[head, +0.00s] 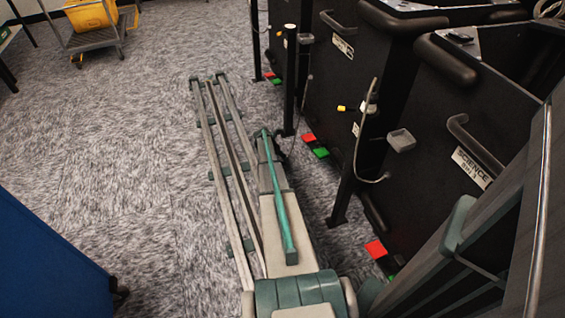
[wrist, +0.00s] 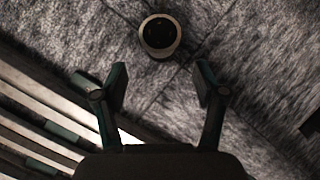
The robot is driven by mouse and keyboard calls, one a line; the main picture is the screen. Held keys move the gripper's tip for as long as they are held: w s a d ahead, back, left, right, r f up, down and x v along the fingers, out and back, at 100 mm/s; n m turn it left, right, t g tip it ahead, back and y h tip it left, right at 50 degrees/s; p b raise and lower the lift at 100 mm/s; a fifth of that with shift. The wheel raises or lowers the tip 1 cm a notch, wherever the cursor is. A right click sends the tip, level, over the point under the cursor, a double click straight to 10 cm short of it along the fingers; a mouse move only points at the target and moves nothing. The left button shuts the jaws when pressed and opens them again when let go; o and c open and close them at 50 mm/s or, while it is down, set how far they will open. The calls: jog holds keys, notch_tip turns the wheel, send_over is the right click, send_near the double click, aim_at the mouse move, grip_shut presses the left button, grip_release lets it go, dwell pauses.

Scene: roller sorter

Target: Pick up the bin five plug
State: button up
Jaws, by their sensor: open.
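My gripper (wrist: 161,80) is open and empty in the wrist view, its two fingers apart over the carpet. In the head view my gripper (head: 283,147) is a small dark shape at the far end of my arm, partly hidden by it, near the foot of a black post. I cannot tell which piece is the bin five plug. No plug shows between the fingers.
Black bins (head: 440,105) with handles line the right. A black post with a white band (head: 291,45) stands near my gripper; a round dark top with a pale rim (wrist: 159,35) lies ahead of the fingers. A yellow bucket cart (head: 92,40) stands far left. Carpet (head: 130,150) is open.

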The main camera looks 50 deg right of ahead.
aim_at(281, 159)
jog(key=b+x, duration=0.2)
jog(key=x, duration=0.4)
jog(key=shift+f+b, duration=0.25)
jog(key=shift+b, duration=0.15)
jog(key=shift+r, duration=0.1)
grip_shut()
jog(key=shift+r, duration=0.1)
jog(key=shift+r+p, duration=0.5)
jog(key=shift+r, duration=0.1)
notch_tip(281, 159, up, 2)
jog(key=shift+r+p, duration=0.2)
jog(key=shift+p, duration=0.55)
jog(key=s+a+r+p, duration=0.4)
jog(key=s+a+r, duration=0.5)
jog(key=a, duration=0.1)
jog(key=shift+a, duration=0.4)
